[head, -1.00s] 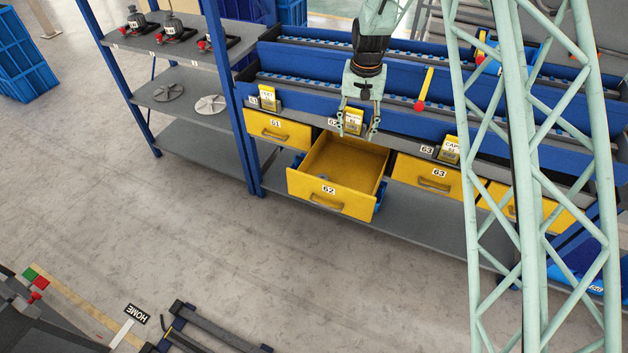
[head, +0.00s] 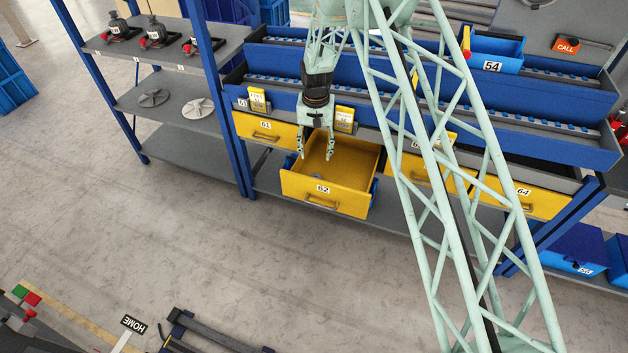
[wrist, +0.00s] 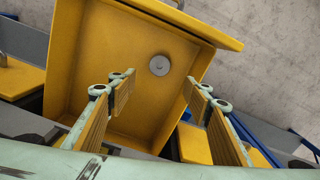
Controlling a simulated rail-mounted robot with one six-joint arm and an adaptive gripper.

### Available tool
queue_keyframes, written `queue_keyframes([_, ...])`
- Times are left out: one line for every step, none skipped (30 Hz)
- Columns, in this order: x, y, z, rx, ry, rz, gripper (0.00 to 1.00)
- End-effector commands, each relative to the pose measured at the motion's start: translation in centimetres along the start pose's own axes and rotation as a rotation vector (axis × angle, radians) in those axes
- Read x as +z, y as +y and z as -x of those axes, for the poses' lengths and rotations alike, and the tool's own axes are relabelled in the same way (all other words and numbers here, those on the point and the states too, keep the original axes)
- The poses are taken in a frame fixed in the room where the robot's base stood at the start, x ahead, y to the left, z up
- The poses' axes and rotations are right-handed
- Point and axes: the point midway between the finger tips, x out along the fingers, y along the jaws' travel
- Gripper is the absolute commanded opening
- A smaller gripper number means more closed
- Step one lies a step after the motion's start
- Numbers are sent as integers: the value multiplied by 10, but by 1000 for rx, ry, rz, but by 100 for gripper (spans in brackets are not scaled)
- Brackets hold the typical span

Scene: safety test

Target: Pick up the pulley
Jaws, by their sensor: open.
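A small round grey disc with a centre hole, which looks like the pulley (wrist: 159,65), lies on the floor of the open yellow drawer 62 (head: 324,207). In the wrist view it is near the drawer's front wall, right of centre. In the head view it is small and partly hidden by the drawer front. My gripper (head: 316,156) is open and empty, pointing down above the drawer. In the wrist view the fingers (wrist: 158,88) stand either side of the drawer's middle, with the disc ahead between them and apart from both.
Closed yellow drawer 61 (head: 265,131) is to the left and drawer 64 (head: 525,195) to the right. A yellow tag (head: 344,119) stands behind the open drawer. Two larger discs (head: 198,108) lie on the left shelf.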

Motion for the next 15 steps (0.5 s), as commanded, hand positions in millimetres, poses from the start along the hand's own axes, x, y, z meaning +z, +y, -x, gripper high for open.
queue_keyframes([0,0,0,0,0,0,46])
queue_keyframes([0,0,0,0,0,0,46])
queue_keyframes([0,0,0,0,0,0,46])
queue_keyframes([0,0,0,0,0,0,46])
queue_keyframes([0,0,0,0,0,0,46])
queue_keyframes([0,0,-1,0,0,0,46])
queue_keyframes([0,0,-2,0,0,0,46])
queue_keyframes([0,0,-3,0,-1,0,46])
queue_keyframes([0,0,-4,0,-1,0,46])
queue_keyframes([0,0,-6,0,-1,0,46])
queue_keyframes([1,0,-8,0,-1,0,46])
queue_keyframes([1,0,-12,1,-2,0,46])
queue_keyframes([1,0,-15,1,-2,0,46])
queue_keyframes([1,0,-18,1,-2,0,46])
queue_keyframes([1,0,-22,1,-1,0,46])
